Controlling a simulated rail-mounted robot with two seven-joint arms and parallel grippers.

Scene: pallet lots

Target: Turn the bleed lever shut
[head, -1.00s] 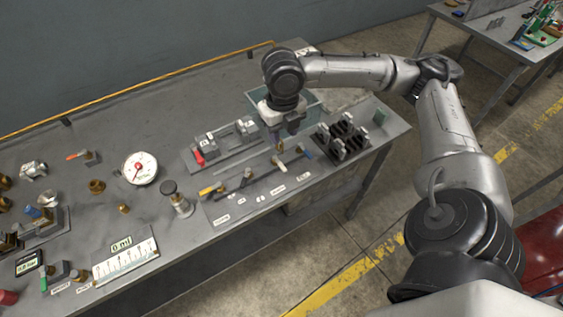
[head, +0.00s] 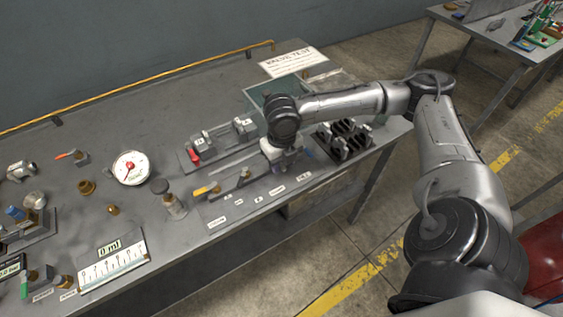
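Several small levers show, but the labels are too small to tell which is the bleed lever. A green-handled lever (head: 25,287) sits on a block at the lower left. An orange-handled lever (head: 66,155) is at the left, and a red-handled one (head: 194,156) is on a grey fixture near the middle. My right gripper (head: 287,168) is low over the right part of a labelled tool board (head: 232,205). Its wrist hides most of the fingers, so I cannot see whether it holds anything. My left gripper is out of view.
A yellow-handled tool (head: 206,190) lies on the board. A black rack (head: 344,139) and a teal bin (head: 262,97) flank my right wrist. The back left of the bench is clear.

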